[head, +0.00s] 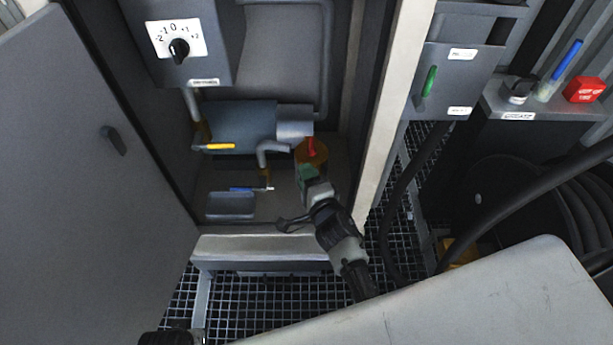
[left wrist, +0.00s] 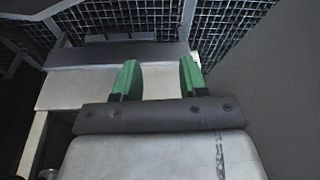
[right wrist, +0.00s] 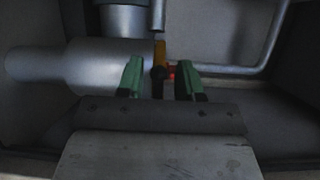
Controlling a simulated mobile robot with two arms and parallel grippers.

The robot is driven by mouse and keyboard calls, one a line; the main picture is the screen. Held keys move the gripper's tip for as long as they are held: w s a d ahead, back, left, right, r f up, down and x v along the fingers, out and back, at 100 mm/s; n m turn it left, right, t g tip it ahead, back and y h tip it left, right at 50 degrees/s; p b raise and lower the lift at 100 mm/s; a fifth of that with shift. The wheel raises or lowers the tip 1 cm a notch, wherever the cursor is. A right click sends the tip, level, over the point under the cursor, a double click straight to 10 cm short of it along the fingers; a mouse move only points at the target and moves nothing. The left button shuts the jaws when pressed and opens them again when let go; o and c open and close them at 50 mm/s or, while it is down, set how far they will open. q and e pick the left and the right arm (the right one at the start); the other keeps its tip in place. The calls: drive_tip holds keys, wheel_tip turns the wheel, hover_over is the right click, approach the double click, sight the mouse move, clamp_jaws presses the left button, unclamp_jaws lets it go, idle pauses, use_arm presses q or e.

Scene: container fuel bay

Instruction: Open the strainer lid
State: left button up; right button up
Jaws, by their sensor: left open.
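My right gripper (head: 308,172) is right in front of the brass piece, fingers apart. In the right wrist view (right wrist: 160,78) nothing is clearly held between them; contact cannot be told. My left gripper (left wrist: 158,78) is open and empty, low over the cabinet sill and grating.
A grey-blue cylinder (head: 240,127) with a yellow lever (head: 220,147) lies left of the brass piece. A tray (head: 231,207) and a blue tool (head: 250,189) are on the cabinet floor. The open door (head: 80,170) bounds the left, a pale post (head: 395,100) the right.

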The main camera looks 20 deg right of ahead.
clamp_jaws()
drive_tip(key=shift+r, duration=0.1)
idle(0.3)
